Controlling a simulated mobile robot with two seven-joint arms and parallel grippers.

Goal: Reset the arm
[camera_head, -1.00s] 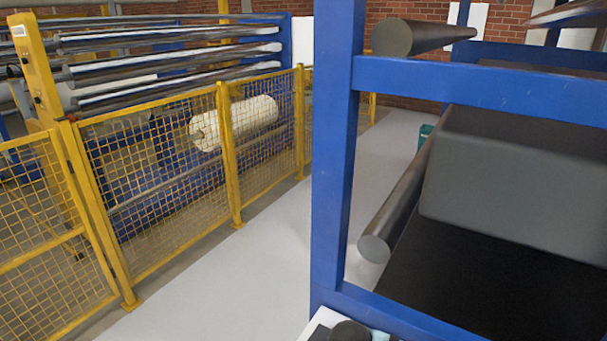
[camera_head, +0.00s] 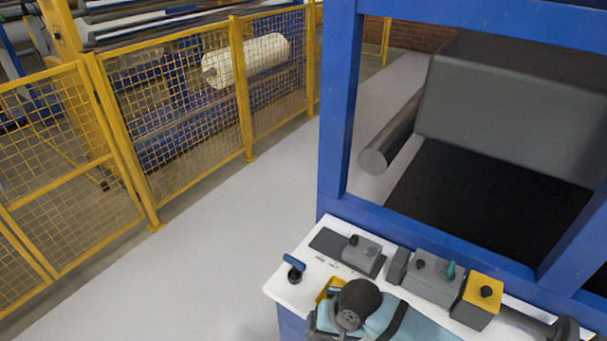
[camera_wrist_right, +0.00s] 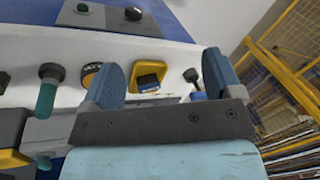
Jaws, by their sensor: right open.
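My right gripper (camera_wrist_right: 163,78) shows in the right wrist view with its two blue fingers wide apart. Nothing is held between them. In the head view, part of my arm (camera_head: 395,316), light blue with a black rounded joint, is at the bottom over the panel's front. My left gripper is not in view.
The white control panel (camera_head: 275,285) carries a blue-handled lever (camera_head: 294,263), a grey box (camera_head: 362,253), a grey box with knobs (camera_head: 430,280) and a yellow-topped box (camera_head: 484,292). A blue machine frame (camera_head: 342,110) stands behind. Clear floor (camera_head: 230,235) separates it from the yellow mesh fence (camera_head: 190,110).

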